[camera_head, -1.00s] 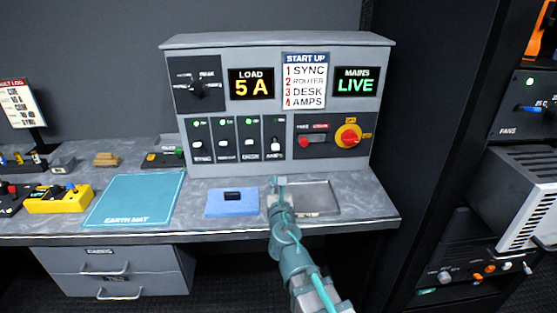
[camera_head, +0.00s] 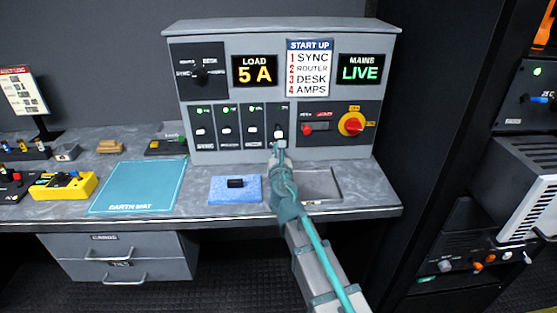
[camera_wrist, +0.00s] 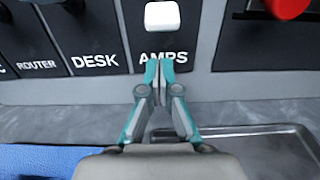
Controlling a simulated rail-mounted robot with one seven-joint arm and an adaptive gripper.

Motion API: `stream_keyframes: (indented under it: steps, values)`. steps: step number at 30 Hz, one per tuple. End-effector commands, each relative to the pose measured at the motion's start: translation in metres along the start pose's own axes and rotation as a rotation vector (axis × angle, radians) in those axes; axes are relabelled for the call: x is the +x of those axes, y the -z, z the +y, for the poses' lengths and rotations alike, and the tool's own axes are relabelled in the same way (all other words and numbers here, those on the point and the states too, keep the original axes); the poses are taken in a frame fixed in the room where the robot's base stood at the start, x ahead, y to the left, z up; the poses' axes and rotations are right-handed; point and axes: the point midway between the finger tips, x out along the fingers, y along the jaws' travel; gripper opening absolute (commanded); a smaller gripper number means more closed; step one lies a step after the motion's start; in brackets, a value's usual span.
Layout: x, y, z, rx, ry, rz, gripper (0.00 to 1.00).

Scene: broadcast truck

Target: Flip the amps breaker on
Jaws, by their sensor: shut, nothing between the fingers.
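The amps breaker is the rightmost of the row on the console. Its white toggle (camera_head: 278,132) shows in the head view, and also at the top of the wrist view (camera_wrist: 162,16), above the AMPS label. No green light shows over it, while the other breakers have lit green lights. My gripper (camera_wrist: 160,68) is shut and empty. Its tips are just below the toggle, in front of the label, apart from the toggle; it also shows in the head view (camera_head: 279,149).
The console (camera_head: 285,28) reads LOAD 5 A and MAINS LIVE. A blue pad (camera_head: 222,191) and a shallow grey tray (camera_head: 322,184) lie on the bench below.

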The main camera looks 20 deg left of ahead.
Motion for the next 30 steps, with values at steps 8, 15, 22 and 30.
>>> stream_keyframes:
  steps: [8,15,22,30]
  values:
    - [-0.015,-0.032,0.000,0.002,-0.002,-0.001,0.00]
    - [-0.015,-0.032,0.000,0.000,-0.001,-0.001,0.00]
    - [-0.015,-0.034,0.002,0.000,-0.003,0.002,0.00]
    - [-0.018,-0.039,0.014,0.000,-0.018,0.032,0.00]
